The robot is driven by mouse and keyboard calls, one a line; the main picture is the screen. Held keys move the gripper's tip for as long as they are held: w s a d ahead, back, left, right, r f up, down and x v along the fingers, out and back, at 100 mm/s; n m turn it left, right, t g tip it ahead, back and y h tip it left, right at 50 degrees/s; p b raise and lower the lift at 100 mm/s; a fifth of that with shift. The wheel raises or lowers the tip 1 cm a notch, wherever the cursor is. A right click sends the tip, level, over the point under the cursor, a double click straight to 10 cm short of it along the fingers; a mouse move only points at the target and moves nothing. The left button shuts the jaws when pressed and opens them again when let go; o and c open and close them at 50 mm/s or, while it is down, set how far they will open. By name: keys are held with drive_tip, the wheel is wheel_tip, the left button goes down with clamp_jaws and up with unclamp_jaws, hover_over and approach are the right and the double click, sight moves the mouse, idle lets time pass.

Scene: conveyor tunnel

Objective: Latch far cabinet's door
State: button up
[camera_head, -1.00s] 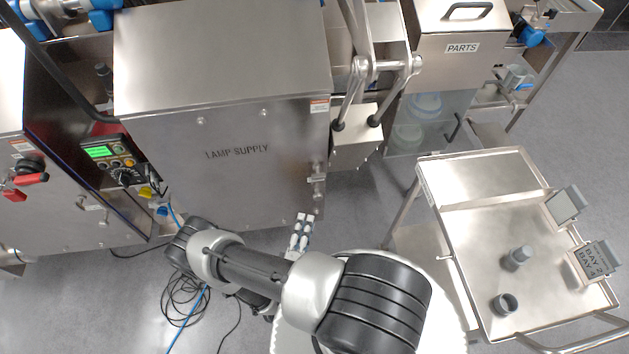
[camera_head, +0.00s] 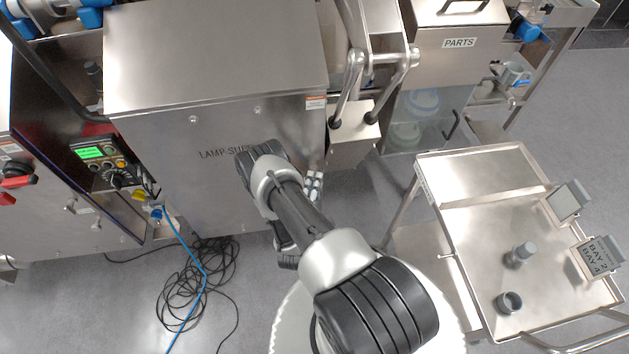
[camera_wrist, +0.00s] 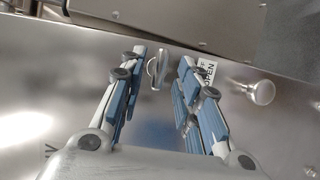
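The steel cabinet marked LAMP SUPPLY (camera_head: 160,190) stands left of centre in the head view, its front panel flush as far as I can see. In the wrist view, a small metal latch handle (camera_wrist: 157,70) stands on this panel between my fingers. A label reading OPEN (camera_wrist: 207,68) is beside it, partly covered by a finger. A round metal knob (camera_wrist: 260,92) is to the right. My gripper (camera_head: 314,182) is at the cabinet's right front edge and hides the latch in the head view. Its fingers (camera_wrist: 160,85) are open and apart, on either side of the handle; contact is unclear.
A control box with a green screen (camera_head: 100,160) and another cabinet (camera_head: 50,225) are at left. A blue cable and black coils (camera_head: 205,275) lie on the floor. A PARTS bin (camera_head: 455,60) is behind, and a steel cart (camera_head: 480,240) with cups is at right.

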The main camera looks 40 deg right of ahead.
drive_tip(key=shift+x, duration=0.9)
clamp_jaws()
